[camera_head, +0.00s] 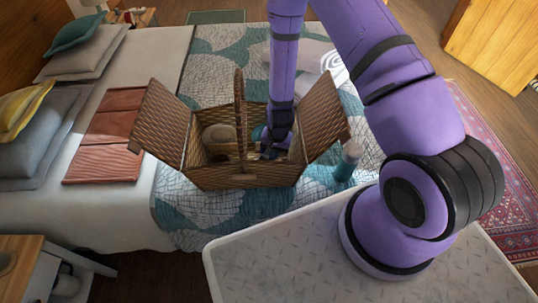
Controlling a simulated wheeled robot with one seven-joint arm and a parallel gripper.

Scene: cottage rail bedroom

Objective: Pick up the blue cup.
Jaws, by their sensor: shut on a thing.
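An open wicker picnic basket (245,181) stands on the bed with both lids raised. My gripper (268,150) reaches down into the right half of the basket, to the right of the handle. A small blue-teal patch, which looks like the blue cup (257,133), shows right beside the fingers. My gripper is shut on it. Most of the cup is hidden by the gripper, the handle and the basket wall.
A round tan thing (217,133) lies in the basket's left half. The basket handle (240,110) stands upright close to my gripper, and the right lid (322,112) leans outward. A teal bottle (346,163) stands right of the basket. Folded cloths (105,130) lie left.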

